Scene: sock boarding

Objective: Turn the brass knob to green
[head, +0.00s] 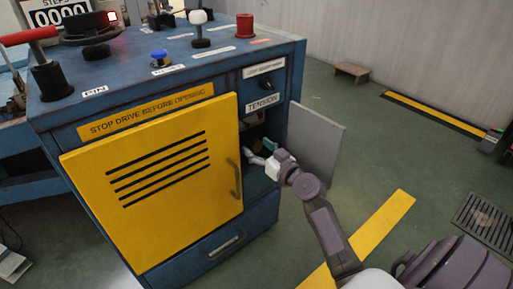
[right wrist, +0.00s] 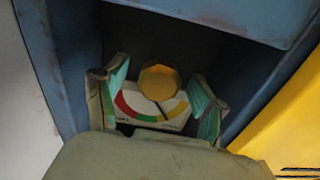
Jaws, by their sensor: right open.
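The brass knob (right wrist: 160,82) sits inside an open compartment of the blue cabinet in the right wrist view. My right gripper (right wrist: 160,98) is open, with one teal-padded finger on each side of the knob; contact is not clear. In the head view my right gripper (head: 260,153) reaches into the compartment, and the knob is hidden. My left gripper is not in view.
A grey compartment door (head: 318,143) stands open to the right of my right gripper. A yellow louvred door (head: 165,215) is left of it. Levers and buttons stand on the cabinet top.

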